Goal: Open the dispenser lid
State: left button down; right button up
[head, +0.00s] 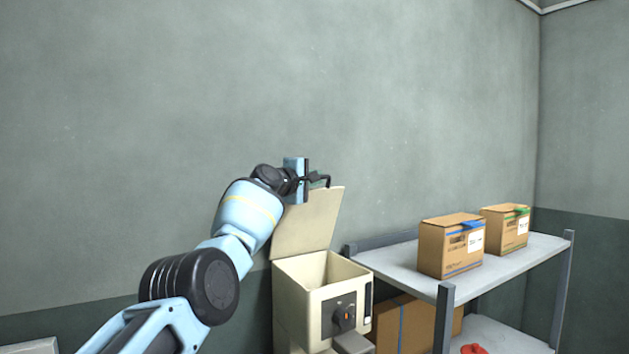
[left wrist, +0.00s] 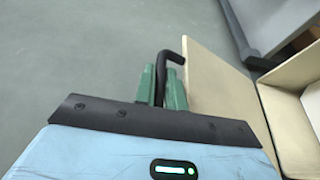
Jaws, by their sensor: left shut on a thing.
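The cream dispenser (head: 308,305) stands at the lower middle of the head view, with a dark knob on its front. Its lid (head: 308,222) is swung up and stands nearly upright, and the open top of the box shows. The lid also shows in the left wrist view (left wrist: 215,95). My left gripper (head: 318,181) is at the lid's upper edge. In the left wrist view its green fingers (left wrist: 162,88) are shut on the dark bent lid handle (left wrist: 169,58). My right gripper is not in view.
A grey metal shelf (head: 520,262) stands right of the dispenser. Two cardboard boxes (head: 450,247) (head: 506,228) sit on its top, and a larger box (head: 400,322) is below. A plain wall is behind; the space above the dispenser is free.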

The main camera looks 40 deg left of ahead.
pick_arm(q)
jog(key=c, duration=1.5)
grip_release()
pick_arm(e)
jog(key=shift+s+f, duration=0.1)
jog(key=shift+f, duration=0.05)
pick_arm(q)
jog(key=shift+s+p, duration=0.45)
jog(key=shift+p, duration=0.15)
jog(key=s+p, duration=0.3)
jog(key=s, duration=0.4)
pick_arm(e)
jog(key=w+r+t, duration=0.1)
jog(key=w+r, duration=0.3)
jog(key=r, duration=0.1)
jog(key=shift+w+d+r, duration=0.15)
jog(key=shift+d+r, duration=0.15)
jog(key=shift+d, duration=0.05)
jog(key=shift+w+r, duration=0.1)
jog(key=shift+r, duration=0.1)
